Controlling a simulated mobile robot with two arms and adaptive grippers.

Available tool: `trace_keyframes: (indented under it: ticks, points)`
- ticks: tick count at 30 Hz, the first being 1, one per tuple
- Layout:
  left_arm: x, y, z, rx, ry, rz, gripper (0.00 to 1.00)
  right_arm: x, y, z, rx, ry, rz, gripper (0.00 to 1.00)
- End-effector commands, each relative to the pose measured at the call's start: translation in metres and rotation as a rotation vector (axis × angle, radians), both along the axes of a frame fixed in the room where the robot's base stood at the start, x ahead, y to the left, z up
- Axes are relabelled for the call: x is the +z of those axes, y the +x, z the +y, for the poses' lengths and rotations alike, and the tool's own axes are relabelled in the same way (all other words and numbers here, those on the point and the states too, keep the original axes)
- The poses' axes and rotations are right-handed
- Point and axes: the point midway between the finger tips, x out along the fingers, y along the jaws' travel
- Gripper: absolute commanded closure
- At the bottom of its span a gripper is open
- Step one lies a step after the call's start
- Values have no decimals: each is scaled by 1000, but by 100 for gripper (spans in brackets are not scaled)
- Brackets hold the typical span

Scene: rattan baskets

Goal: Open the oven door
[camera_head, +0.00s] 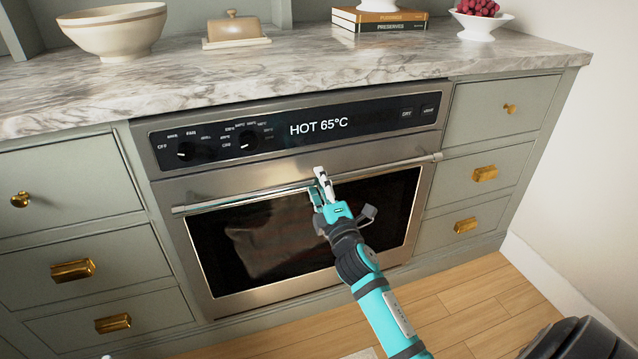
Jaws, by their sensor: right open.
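The oven (195,245) is built into the green cabinets, with a steel door that is shut. Its panel shows "HOT 65°C". The horizontal bar handle (240,197) runs across the top of the door. My right gripper (319,178) is at the middle of this handle, with its fingers at the bar. It is open; I cannot tell whether the bar lies between the fingers or whether they touch it. The gripper and arm hide part of the handle and the dark door window (385,212). My left gripper is not in view.
A marble counter (330,70) above holds a cream bowl (112,32), a butter dish (235,30), two books (380,22) and a white fruit stand (481,25). Drawers with brass pulls flank the oven. The wooden floor (460,305) in front shows bare at the right.

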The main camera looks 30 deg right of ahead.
Motion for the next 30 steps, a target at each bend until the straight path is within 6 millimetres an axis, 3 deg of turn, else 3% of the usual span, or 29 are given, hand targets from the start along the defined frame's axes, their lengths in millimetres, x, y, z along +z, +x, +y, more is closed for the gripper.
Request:
trace_keyframes:
  ticks: [12,23,30]
  points:
    - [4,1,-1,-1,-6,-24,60,2,9,-2,1,0,1,53]
    - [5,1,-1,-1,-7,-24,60,2,9,-2,0,0,0,100]
    - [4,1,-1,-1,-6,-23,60,1,9,-2,0,1,1,100]
